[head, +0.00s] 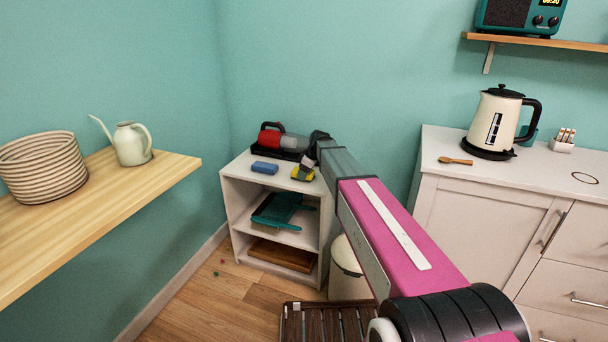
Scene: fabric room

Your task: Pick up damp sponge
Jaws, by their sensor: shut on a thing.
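A yellow sponge-like block (302,174) is at the right front of the top of the small white shelf unit (237,189). My gripper (304,169) reaches down over it from the right and is shut on it. The gripper covers part of the block, and its fingertips are too small to see well. I cannot tell whether the block touches the shelf top. A blue block, also sponge-like (265,167), lies to its left on the same top. Dampness does not show on either block.
A red and black handheld vacuum (284,140) lies behind the blocks. A teal dustpan (277,208) is on the middle shelf. A cream bin (347,272) stands right of the unit. A white cabinet (475,210) with a kettle (494,122) is farther right; a wooden shelf (150,183) is left.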

